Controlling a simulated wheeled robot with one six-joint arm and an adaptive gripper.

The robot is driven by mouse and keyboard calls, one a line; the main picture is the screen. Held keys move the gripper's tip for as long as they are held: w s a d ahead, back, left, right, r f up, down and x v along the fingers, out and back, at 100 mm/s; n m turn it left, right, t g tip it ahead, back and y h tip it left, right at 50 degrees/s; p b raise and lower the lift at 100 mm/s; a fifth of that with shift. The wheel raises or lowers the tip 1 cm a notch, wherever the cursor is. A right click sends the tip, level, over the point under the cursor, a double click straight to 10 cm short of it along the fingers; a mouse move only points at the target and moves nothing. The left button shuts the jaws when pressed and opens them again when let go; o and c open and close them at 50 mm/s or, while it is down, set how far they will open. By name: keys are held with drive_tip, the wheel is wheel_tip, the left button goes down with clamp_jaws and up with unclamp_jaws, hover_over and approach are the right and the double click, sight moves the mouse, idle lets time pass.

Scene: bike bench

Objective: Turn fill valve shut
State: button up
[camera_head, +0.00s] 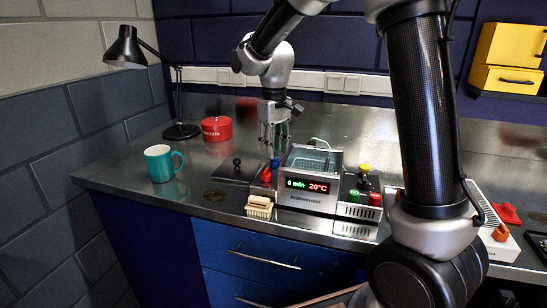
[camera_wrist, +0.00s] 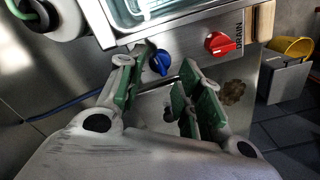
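The likely fill valve is a blue knob (camera_wrist: 160,62) on the side panel of the steel washer tank (camera_head: 306,200); it also shows in the head view (camera_head: 275,163). A red knob (camera_wrist: 222,43) marked DRAIN sits to its right in the wrist view. My gripper (camera_wrist: 158,88) is open and empty, its green-padded fingers apart below the blue knob in the wrist view. The left finger is close to the knob; contact cannot be told. In the head view my gripper (camera_head: 273,138) points down just above the knobs. The blue knob's label is not readable.
A dark plate with a knob (camera_head: 237,167), a teal mug (camera_head: 162,164), a red tin (camera_head: 216,128) and a black lamp (camera_head: 180,130) stand left.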

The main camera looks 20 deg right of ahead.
sight(275, 161)
drive_tip(key=shift+f, duration=1.85)
drive_tip(key=shift+c, duration=0.3)
clamp_jaws()
